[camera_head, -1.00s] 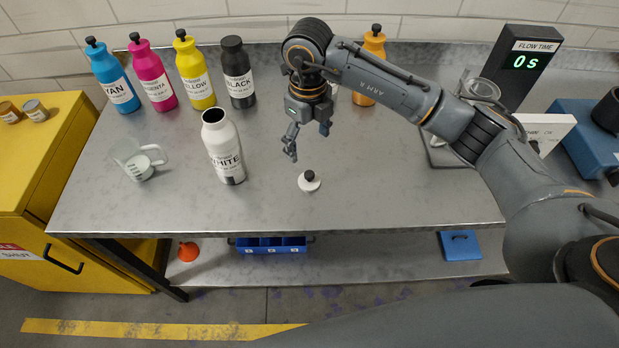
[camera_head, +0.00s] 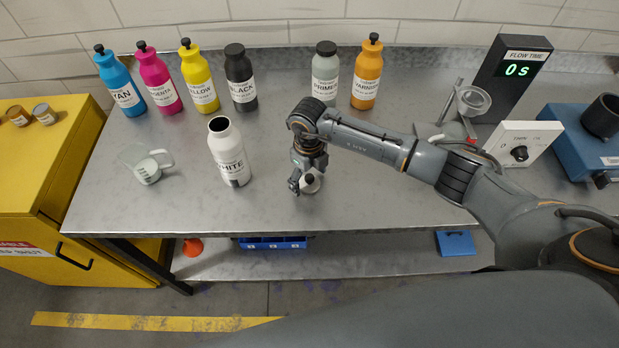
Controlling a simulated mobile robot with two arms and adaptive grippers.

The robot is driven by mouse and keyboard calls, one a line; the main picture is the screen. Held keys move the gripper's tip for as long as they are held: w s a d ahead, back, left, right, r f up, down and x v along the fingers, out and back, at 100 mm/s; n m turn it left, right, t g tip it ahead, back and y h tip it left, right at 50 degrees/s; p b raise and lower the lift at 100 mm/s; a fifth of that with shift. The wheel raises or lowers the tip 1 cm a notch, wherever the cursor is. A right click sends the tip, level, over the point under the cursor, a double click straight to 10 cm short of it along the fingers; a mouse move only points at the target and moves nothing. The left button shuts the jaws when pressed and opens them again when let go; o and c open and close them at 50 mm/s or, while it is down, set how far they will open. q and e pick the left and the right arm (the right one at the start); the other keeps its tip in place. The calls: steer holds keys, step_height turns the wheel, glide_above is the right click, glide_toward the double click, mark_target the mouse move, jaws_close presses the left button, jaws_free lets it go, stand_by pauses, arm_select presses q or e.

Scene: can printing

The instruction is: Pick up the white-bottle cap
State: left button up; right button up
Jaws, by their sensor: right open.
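The white-bottle cap (camera_head: 311,184) is a white disc with a dark knob, lying on the metal table near its front edge. My right gripper (camera_head: 301,188) is low over the table at the cap, its fingers partly in front of it. The fingers are open; whether they touch the cap I cannot tell. The white bottle (camera_head: 229,155) stands upright and uncapped to the left of the gripper, its dark mouth showing. My left gripper is not in view.
Cyan (camera_head: 119,84), magenta (camera_head: 158,80), yellow (camera_head: 197,77), black (camera_head: 240,79), primer (camera_head: 325,75) and orange (camera_head: 366,73) bottles stand along the back. A clear measuring cup (camera_head: 149,170) stands at left. A flow-time display (camera_head: 517,75) stands at right. The table is clear between cup and white bottle.

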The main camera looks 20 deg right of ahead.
steer(key=c, duration=0.9)
